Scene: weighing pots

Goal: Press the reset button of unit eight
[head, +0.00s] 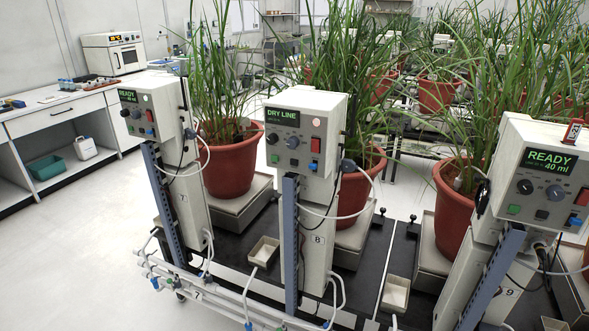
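Unit eight is the middle white control box (334,128) on a post marked 8 (318,240). Its display (286,115) reads DRY LINE in green. Below are a black knob (272,138) and a grey-blue knob (293,142). A green button (275,159) is at the lower left and a blue button (310,168) at the lower right of the panel. A red switch (315,145) and a pale round lamp (316,122) sit on the right. The small lettering is too small to read, so I cannot tell which is reset. Neither gripper is in view.
Unit seven (170,101), left, and unit nine (510,140), right, show READY. Potted plants in red pots (230,165) stand behind. White pipes (215,297), hoses and a blue upright (291,245) are in front of the units. Open floor (70,260) lies left.

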